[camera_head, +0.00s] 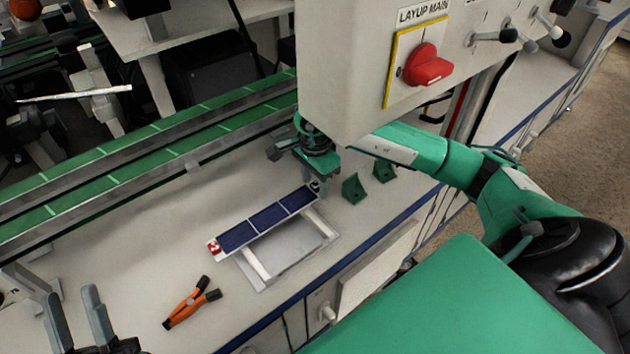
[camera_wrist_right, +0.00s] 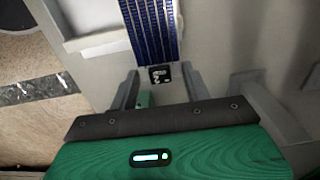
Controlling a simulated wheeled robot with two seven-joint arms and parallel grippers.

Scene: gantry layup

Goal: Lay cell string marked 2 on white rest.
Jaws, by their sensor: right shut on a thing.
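The cell string (camera_head: 268,218) is a dark blue strip with white dividing lines. A red-and-white tag (camera_head: 214,247) marks its left end, and a black tag with a small white mark, apparently a 2, shows at its other end in the right wrist view (camera_wrist_right: 160,75). The string lies over the two bars of the white rest (camera_head: 255,265); I cannot tell whether it touches them. My right gripper (camera_head: 317,186) is shut on the string's far right end, its fingers either side of the black tag. My left gripper (camera_head: 76,318) is open and empty at the lower left.
Orange-handled pliers (camera_head: 192,302) lie left of the rest. A control box with a red knob (camera_head: 427,66) overhangs my right arm. A green conveyor (camera_head: 150,140) runs along the back. The bench left of the rest is mostly clear.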

